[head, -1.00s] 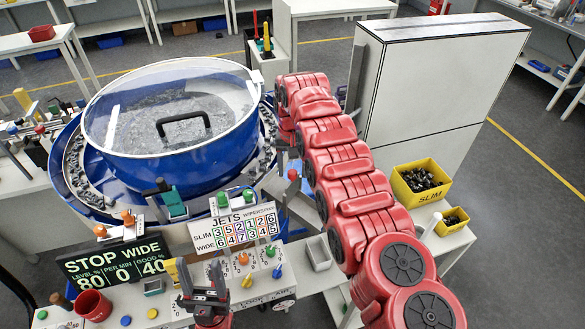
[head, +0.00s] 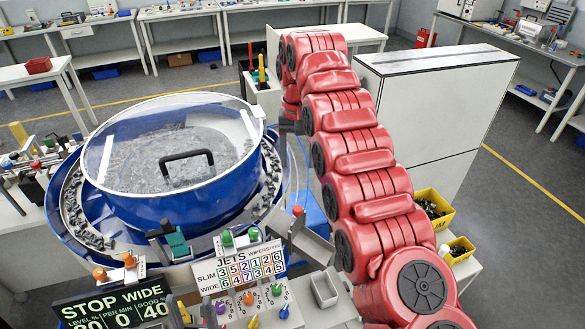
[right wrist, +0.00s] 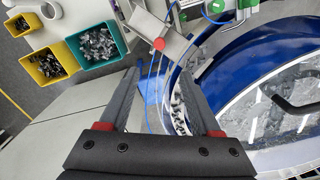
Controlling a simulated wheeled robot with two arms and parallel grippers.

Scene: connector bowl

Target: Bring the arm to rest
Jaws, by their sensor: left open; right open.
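My right arm (head: 368,185) is the red jointed arm that rises from the bottom right of the head view and bends over at the top. Its gripper shows in the right wrist view (right wrist: 160,85), open and empty, with the two dark fingers apart. It is over the gap between the pale cabinet and the blue bowl's edge; in the head view it is mostly hidden behind the arm. My left gripper (head: 208,314) is low in the head view, cut by the bottom edge, open, near the control panel.
The blue bowl (head: 150,205) with a clear lid (head: 130,150) stands left of the arm. A pale cabinet (head: 440,100) stands to its right. Yellow bins (head: 432,203) of parts sit beyond the arm. The sign (head: 115,308) and jets board (head: 240,268) stand in front.

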